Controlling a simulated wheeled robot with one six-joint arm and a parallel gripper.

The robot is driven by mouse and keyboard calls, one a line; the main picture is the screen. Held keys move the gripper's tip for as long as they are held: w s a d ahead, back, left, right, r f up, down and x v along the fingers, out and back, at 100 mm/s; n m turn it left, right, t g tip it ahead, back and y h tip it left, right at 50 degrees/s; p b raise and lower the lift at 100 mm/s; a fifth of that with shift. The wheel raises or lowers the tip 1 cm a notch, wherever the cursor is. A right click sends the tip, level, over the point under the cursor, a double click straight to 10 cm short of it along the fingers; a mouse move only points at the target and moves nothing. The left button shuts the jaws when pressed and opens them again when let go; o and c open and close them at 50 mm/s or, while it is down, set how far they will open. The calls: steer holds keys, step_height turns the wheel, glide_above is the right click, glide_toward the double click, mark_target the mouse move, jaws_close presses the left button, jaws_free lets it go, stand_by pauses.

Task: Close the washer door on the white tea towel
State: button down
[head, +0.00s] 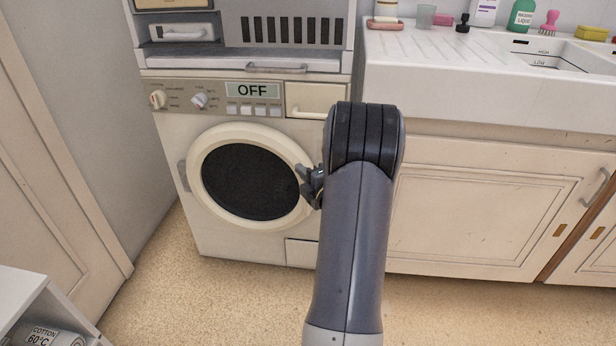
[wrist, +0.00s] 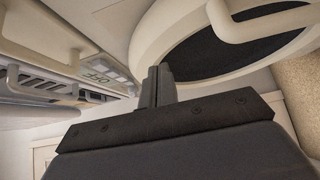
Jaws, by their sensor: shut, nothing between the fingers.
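The washer (head: 215,240) is a cream front-loader, and its display reads OFF. Its round door (head: 208,195) has a cream ring and dark glass. The door lies at or near the washer's front; I cannot tell whether it is fully shut. My gripper (head: 304,180) is at the ring's right edge, shut and empty. In the wrist view the shut fingers (wrist: 163,72) are close to the door ring (wrist: 205,48); I cannot tell whether they touch it. No white tea towel shows; the glass is too dark to see through.
A white sink counter (head: 440,95) over cream cupboards (head: 460,210) stands right of the washer. A grey shelf unit (head: 270,65) is above it. A low white unit (head: 25,300) with a cotton-marked item is at lower left. The floor (head: 190,300) before the washer is clear.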

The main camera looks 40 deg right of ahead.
steer(key=s+a+p, duration=0.1)
steer(key=s+p, duration=0.1)
steer(key=s, duration=0.8)
steer(key=shift+s, duration=0.1)
